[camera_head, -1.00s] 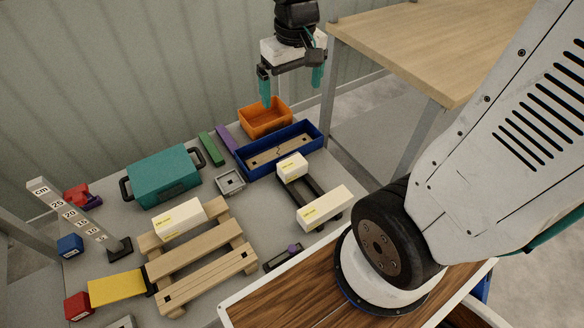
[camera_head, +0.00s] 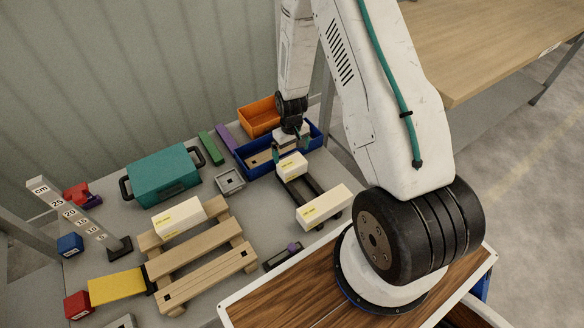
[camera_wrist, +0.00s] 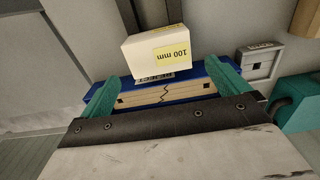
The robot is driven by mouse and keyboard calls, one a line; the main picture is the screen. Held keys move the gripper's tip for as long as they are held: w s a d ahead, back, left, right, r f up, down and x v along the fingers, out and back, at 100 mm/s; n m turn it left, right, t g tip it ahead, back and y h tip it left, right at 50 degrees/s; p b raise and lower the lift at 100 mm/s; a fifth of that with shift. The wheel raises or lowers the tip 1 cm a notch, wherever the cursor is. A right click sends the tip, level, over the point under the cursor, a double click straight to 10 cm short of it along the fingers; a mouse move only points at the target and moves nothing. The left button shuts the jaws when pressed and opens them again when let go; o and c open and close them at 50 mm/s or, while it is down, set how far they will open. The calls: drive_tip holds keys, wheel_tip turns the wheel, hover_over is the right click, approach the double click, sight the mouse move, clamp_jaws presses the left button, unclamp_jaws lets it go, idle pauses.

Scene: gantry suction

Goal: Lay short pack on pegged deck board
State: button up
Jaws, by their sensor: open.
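The short pack (camera_head: 292,166) is a small white box with a yellow label, standing at the far end of a dark two-rail rack (camera_head: 301,189). In the wrist view the pack (camera_wrist: 157,46) reads "100 mm". My gripper (camera_head: 291,154) is open, with teal fingers close above and around the pack's far side in the head view; contact cannot be told. In the wrist view the pack lies ahead of the two fingertips. The wooden pallet has a front deck board (camera_head: 207,274) with dark square marks at its ends. The middle board is bare, and another white pack (camera_head: 178,217) lies on the back board.
A longer white pack (camera_head: 323,206) lies across the rack's near end. Behind my gripper is a blue tray (camera_head: 247,173) holding a cracked board. An orange bin (camera_head: 258,117), a teal case (camera_head: 163,175) and a grey square tray (camera_head: 229,181) stand nearby. A measuring post (camera_head: 78,216) rises at left.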

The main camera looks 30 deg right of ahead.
sight(292, 162)
wheel_tip(292, 162, down, 8)
drive_tip(key=shift+d+r, duration=0.15)
drive_tip(key=shift+r, duration=0.05)
drive_tip(key=c, duration=0.9)
